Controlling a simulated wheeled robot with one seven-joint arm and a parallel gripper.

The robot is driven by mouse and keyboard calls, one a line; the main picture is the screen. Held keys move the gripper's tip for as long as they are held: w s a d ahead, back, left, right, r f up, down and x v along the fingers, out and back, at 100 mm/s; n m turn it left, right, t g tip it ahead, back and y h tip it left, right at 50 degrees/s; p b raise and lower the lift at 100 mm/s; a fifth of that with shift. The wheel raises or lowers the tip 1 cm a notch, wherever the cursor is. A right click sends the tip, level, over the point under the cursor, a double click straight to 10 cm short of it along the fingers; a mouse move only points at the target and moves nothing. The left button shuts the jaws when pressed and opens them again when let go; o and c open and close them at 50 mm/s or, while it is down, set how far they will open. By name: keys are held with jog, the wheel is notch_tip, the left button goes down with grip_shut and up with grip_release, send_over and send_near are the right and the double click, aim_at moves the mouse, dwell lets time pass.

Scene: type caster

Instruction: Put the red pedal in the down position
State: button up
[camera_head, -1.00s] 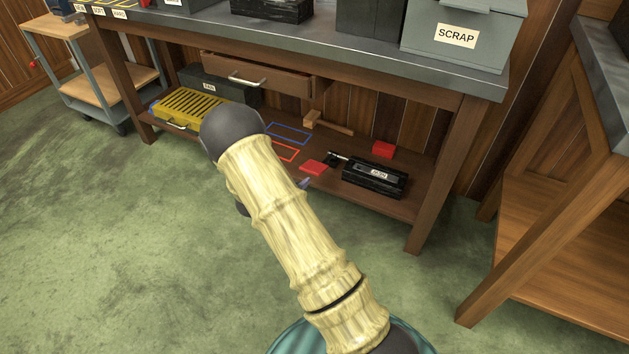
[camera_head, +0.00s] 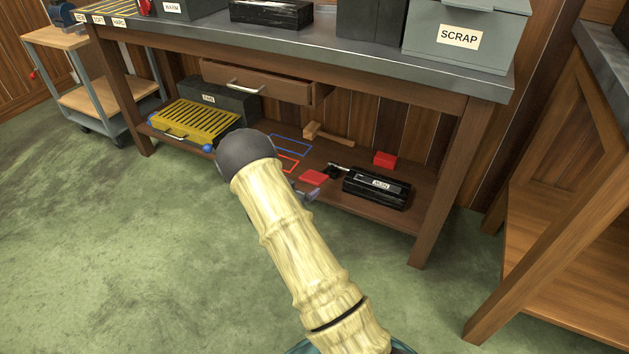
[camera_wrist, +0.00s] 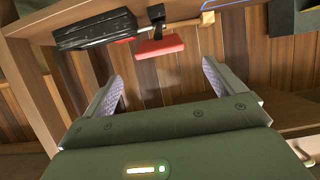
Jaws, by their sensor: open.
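A red pedal (camera_head: 314,177) is on the lower shelf of the workbench, at the left end of a black labelled box (camera_head: 377,187). In the wrist view a flat red pedal (camera_wrist: 160,48) hangs by a black bracket, just beyond the fingertips and between them. The black box (camera_wrist: 98,29) is to its left there. My gripper (camera_wrist: 162,75) is open with nothing between its fingers, and no contact with the pedal shows. In the head view my arm hides most of the gripper; only a fingertip shows near the pedal. I cannot tell the pedal's tilt.
A second red block (camera_head: 385,159) is behind the black box. A wooden mallet-like piece (camera_head: 326,135) and a yellow slatted case (camera_head: 196,123) share the shelf (camera_head: 397,214). The drawer (camera_head: 257,84) above is partly open. A bench leg (camera_head: 447,185) stands at the right.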

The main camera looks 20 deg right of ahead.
aim_at(313, 176)
jog(key=b+x, duration=0.1)
jog(key=x, duration=0.2)
jog(key=b+x, duration=0.2)
jog(key=x, duration=0.2)
jog(key=b+x, duration=0.2)
jog(key=x, duration=0.1)
jog(key=shift+w+d+f, duration=0.15)
jog(key=shift+d+f, duration=0.1)
jog(key=shift+f, duration=0.15)
jog(key=shift+w+d+f, duration=0.15)
jog(key=shift+w, duration=0.1)
jog(key=shift+w+d+b, duration=0.1)
jog(key=shift+w+b, duration=0.1)
jog(key=shift+b, duration=0.1)
jog(key=shift+d, duration=0.3)
